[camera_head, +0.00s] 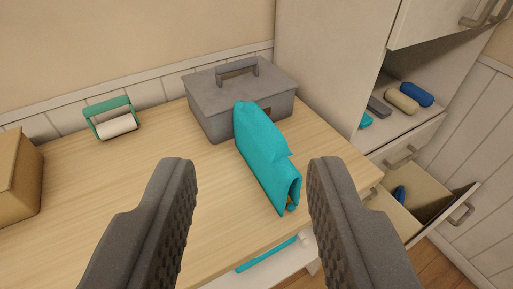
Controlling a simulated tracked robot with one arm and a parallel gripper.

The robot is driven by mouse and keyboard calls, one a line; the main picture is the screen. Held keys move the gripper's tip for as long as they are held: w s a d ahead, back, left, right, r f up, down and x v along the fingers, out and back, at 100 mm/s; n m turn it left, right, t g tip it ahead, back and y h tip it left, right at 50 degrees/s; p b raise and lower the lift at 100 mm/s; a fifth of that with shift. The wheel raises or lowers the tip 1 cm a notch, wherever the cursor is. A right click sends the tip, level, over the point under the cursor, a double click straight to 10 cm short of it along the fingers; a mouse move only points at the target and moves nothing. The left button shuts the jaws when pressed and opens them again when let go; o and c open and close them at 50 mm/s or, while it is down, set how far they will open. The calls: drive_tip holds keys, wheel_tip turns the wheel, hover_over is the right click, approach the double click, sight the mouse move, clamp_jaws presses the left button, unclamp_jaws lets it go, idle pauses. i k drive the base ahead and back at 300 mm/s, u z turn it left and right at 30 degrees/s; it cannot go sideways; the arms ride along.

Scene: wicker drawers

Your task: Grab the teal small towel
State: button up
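The teal small towel (264,152) is a folded piece of cloth on the light wooden tabletop (140,185). Its far end is against or just in front of the grey lidded box. Its near end shows an open fold close to the table's front edge, with a small orange spot beside it. My gripper (244,172) is open, with one dark ridged finger on each side of the picture. The towel shows between and beyond the fingertips, and nothing is held. I cannot tell how far the fingertips are from it.
A grey box with a handle (215,100) stands behind the towel. A green-framed roller (115,122) and a cardboard box (18,178) are at left. At right, a shelf holds rolled items (402,97) above an open drawer (425,185). A teal stick (267,255) lies below the table edge.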

sight(263, 146)
drive_tip(key=u, duration=2.5)
drive_tip(key=k, duration=1.8)
drive_tip(key=z, duration=1.6)
drive_tip(key=i, duration=1)
drive_tip(key=u, duration=0.05)
